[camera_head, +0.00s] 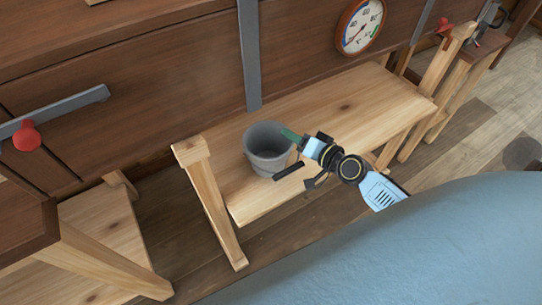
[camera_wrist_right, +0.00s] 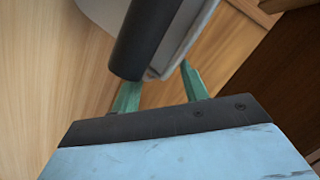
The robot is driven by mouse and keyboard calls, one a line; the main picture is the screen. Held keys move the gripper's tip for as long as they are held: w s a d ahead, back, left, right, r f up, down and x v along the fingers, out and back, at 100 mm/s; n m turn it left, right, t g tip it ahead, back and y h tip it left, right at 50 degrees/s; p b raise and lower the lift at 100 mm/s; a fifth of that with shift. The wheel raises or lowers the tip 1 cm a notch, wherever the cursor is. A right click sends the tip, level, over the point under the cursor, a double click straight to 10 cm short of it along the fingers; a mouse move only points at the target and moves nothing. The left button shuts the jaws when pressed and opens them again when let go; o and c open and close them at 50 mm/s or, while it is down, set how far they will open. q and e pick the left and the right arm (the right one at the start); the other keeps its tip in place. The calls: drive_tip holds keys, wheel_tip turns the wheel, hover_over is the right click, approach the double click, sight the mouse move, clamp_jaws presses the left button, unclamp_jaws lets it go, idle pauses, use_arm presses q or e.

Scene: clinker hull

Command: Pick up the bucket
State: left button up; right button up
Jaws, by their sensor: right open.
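The grey bucket (camera_head: 263,160) stands upright on a light wooden bench. My right gripper (camera_head: 292,135) comes in from the right, and a green finger shows at the bucket's right rim. Its two green fingers stand apart in the right wrist view (camera_wrist_right: 160,76), with nothing clamped. A short dark cylinder (camera_head: 289,172) lies in front of the bucket below the gripper. It also shows near the fingertips in the wrist view (camera_wrist_right: 146,38), across the pale bucket wall (camera_wrist_right: 185,35). I cannot tell whether it belongs to the bucket. My left gripper is not in view.
The wooden bench (camera_head: 350,105) is bare to the right of the bucket. A plank hull wall (camera_head: 190,90) with a grey strap (camera_head: 249,55) and round gauge (camera_head: 360,25) rises behind. A red-knobbed lever (camera_head: 27,136) is at left. A pale blue surface (camera_head: 420,260) fills the lower right.

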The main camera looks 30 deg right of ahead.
drive_tip(key=shift+x, duration=0.95)
clamp_jaws()
